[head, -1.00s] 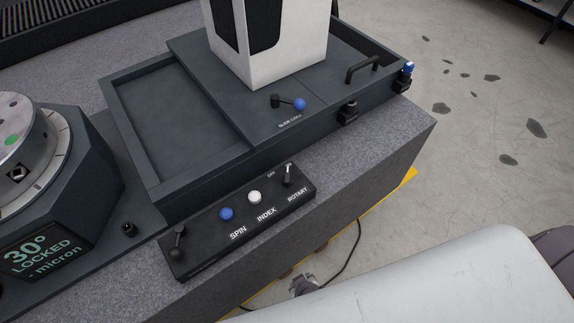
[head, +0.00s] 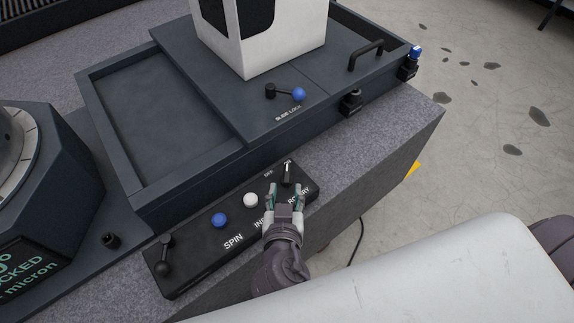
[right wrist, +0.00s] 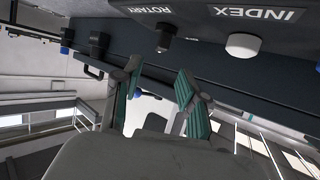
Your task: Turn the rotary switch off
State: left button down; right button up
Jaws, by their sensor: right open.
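The rotary switch (head: 288,173) is a small dark knob with a pale mark near its top, at the right end of the black control panel (head: 190,262). The word OFF is printed to its left and ROTARY below it. In the right wrist view the dark knob (right wrist: 166,36) stands beside the word ROTARY, upside down. My right gripper (head: 286,190) is open and empty, its fingertips just short of the switch in the head view. Its teal-padded fingers also show in the right wrist view (right wrist: 160,73), apart from the knob. My left gripper is not in view.
A white INDEX button (head: 251,200), a blue SPIN button (head: 219,220) and a black lever (head: 164,257) share the panel. Behind it stands a dark tray frame (head: 150,205) with a blue-knobbed slide lock (head: 298,94). The granite edge lies to the right.

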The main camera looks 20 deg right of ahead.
aim_at(287, 170)
jog(key=p+x, duration=0.1)
jog(key=x, duration=0.9)
jog(key=shift+d+f, duration=0.1)
grip_shut()
